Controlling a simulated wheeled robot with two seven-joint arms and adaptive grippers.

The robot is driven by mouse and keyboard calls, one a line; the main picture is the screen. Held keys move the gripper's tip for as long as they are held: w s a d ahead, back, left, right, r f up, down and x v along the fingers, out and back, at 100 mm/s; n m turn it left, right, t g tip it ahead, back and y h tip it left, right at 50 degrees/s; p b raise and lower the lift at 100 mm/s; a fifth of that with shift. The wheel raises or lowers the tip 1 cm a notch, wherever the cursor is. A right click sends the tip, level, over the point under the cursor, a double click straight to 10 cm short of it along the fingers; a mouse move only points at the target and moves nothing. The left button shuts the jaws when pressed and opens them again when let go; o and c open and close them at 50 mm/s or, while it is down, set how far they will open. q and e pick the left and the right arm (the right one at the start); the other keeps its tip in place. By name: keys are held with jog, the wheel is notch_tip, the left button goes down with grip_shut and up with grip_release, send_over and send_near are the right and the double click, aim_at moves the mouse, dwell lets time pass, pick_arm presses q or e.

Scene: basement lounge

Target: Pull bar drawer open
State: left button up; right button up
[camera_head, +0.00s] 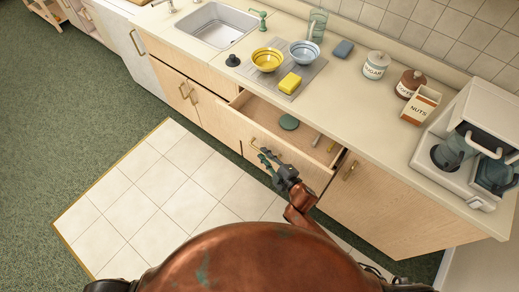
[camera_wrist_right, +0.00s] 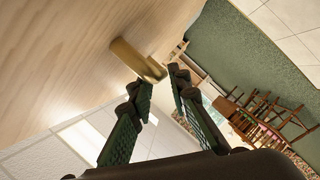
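The bar drawer (camera_head: 290,152) stands pulled out from the wooden counter front, its inside showing. A dark green round object (camera_head: 289,122) and a few thin utensils lie in it. My right gripper (camera_head: 264,158) is at the drawer's front face, beside its brass handle (camera_head: 254,146). In the right wrist view, the fingers (camera_wrist_right: 154,92) are spread apart, and the brass handle (camera_wrist_right: 135,60) lies at their tips against the pale wood. I cannot tell whether a finger touches it. My left gripper is not in view.
A cupboard door (camera_head: 375,205) is right of the drawer. The tiled floor (camera_head: 165,190) at left is clear.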

aim_at(260, 151)
jog(key=x, duration=0.3)
jog(key=shift+w+a+f, duration=0.1)
jog(key=shift+w+a, duration=0.05)
jog(key=shift+w, duration=0.05)
jog(key=shift+c, duration=1.3)
grip_shut()
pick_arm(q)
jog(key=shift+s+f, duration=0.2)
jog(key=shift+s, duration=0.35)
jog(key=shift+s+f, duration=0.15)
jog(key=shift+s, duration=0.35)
